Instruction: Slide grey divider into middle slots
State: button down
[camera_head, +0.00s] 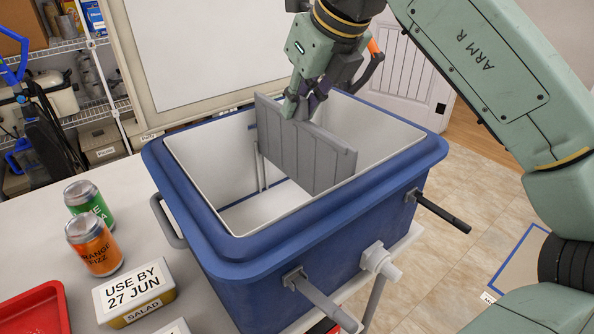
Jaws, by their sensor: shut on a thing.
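The grey divider (290,150) is a ribbed flat panel, held upright by its top edge. My gripper (297,108) is shut on it near the middle of that edge. The divider hangs partly inside a blue cooler box (218,240) with a white lining, its top rising above the rim at the far left end. Vertical slot ribs (262,168) show on the inner wall below the divider's left end. The slots on the near right wall are hidden behind the divider, and I cannot tell whether its ends touch any slot.
A green can (90,207), an orange can (95,246), a salad tub (134,293) and a red tray (38,310) stand on the table left of the box. A whiteboard (200,50) and shelves are behind. Handles and a white spigot (382,262) stick out from the box.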

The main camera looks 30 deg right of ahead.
aim_at(299, 159)
jog(key=shift+f+b, duration=4.1)
jog(key=shift+f, duration=1.2)
jog(key=c, duration=1.5)
grip_release()
jog(key=v, duration=1.2)
